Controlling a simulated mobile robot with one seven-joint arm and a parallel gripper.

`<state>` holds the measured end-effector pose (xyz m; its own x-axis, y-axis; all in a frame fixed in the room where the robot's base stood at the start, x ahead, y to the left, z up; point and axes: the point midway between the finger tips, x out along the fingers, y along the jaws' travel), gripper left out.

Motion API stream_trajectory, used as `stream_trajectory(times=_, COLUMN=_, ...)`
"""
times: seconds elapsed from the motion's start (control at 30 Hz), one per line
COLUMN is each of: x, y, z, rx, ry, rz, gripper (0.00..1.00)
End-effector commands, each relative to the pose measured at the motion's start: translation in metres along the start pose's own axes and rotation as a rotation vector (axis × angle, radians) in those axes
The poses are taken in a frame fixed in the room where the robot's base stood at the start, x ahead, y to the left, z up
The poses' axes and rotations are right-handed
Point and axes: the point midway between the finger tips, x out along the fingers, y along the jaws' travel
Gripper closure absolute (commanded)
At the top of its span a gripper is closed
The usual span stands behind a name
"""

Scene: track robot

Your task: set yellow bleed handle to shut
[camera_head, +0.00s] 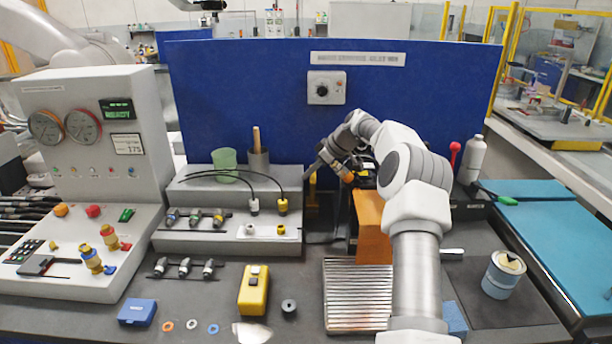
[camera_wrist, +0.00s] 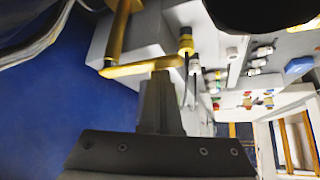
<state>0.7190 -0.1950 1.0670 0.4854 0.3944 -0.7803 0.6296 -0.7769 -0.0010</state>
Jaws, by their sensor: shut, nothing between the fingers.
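The yellow bleed handle (camera_wrist: 143,68) shows in the wrist view as a slim bar running across, bent at its left end toward a thicker yellow stem (camera_wrist: 119,30). In the head view a small yellow part (camera_head: 312,190), likely the same handle, stands low against the blue panel and is partly hidden by my gripper. My gripper (camera_wrist: 158,84) is shut and empty. Its dark fingers end at or just beside the middle of the bar; I cannot tell whether they touch it. In the head view my gripper (camera_head: 318,166) reaches left in front of the panel.
The grey stepped bench (camera_head: 200,240) with cables and connectors stands left of the handle. An orange block (camera_head: 372,222) is below my wrist. The blue panel (camera_head: 240,90) closes off the back. A ribbed metal plate (camera_head: 350,295) lies in front.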

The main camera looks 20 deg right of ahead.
Motion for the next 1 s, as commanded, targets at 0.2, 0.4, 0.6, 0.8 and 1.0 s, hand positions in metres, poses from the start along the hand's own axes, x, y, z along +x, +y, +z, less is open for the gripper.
stream_trajectory(times=0.2, x=-0.0027, y=0.0027, z=0.0041, rx=0.001, ry=-0.003, rz=0.003, gripper=1.0)
stream_trajectory(times=0.4, x=-0.0037, y=0.0036, z=0.0052, rx=0.002, ry=-0.004, rz=0.005, gripper=1.0)
stream_trajectory(times=0.6, x=-0.0041, y=0.0042, z=0.0061, rx=0.002, ry=-0.006, rz=0.006, gripper=1.0)
stream_trajectory(times=0.8, x=-0.0044, y=0.0053, z=0.0054, rx=0.003, ry=-0.006, rz=0.007, gripper=1.0)
stream_trajectory(times=1.0, x=-0.002, y=0.0089, z=0.0002, rx=0.003, ry=-0.006, rz=0.008, gripper=1.0)
